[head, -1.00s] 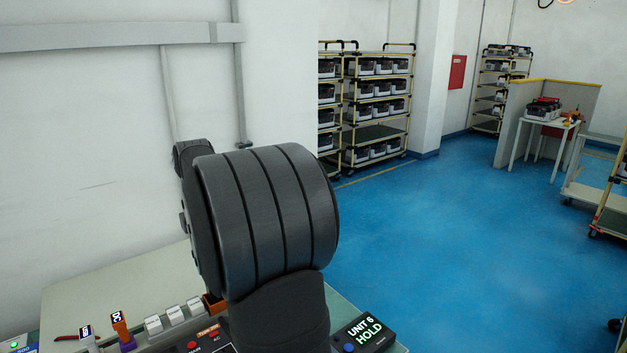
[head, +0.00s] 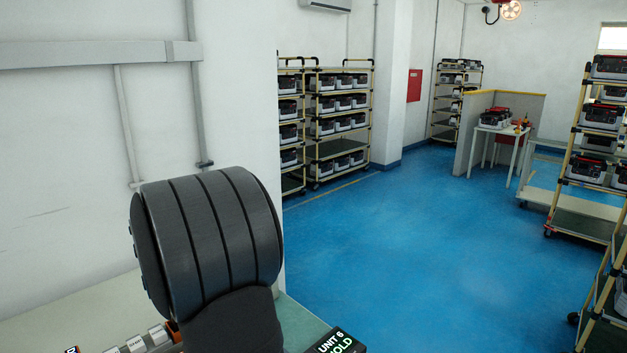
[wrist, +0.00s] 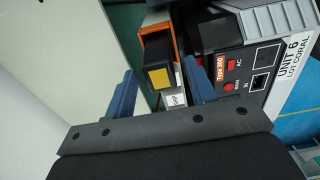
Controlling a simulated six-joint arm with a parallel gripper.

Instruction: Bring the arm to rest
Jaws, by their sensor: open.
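In the wrist view my gripper (wrist: 160,70) has two blue fingers spread apart, with no object clamped between them. A black block with a yellow face (wrist: 159,78) shows in the gap, by an orange holder (wrist: 157,32); how far below the fingers it lies I cannot tell. Right of the fingers is a grey and black unit (wrist: 250,65) marked "UNIT 6 LOT CORAL" and "Type 300". In the head view my dark arm link (head: 208,240) stands over the bench at the lower left and hides part of it; the gripper is out of that view.
Racks of units stand at the back (head: 340,125) and at the right (head: 580,218). A white table (head: 497,130) stands farther back. The blue floor (head: 400,240) between is clear.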

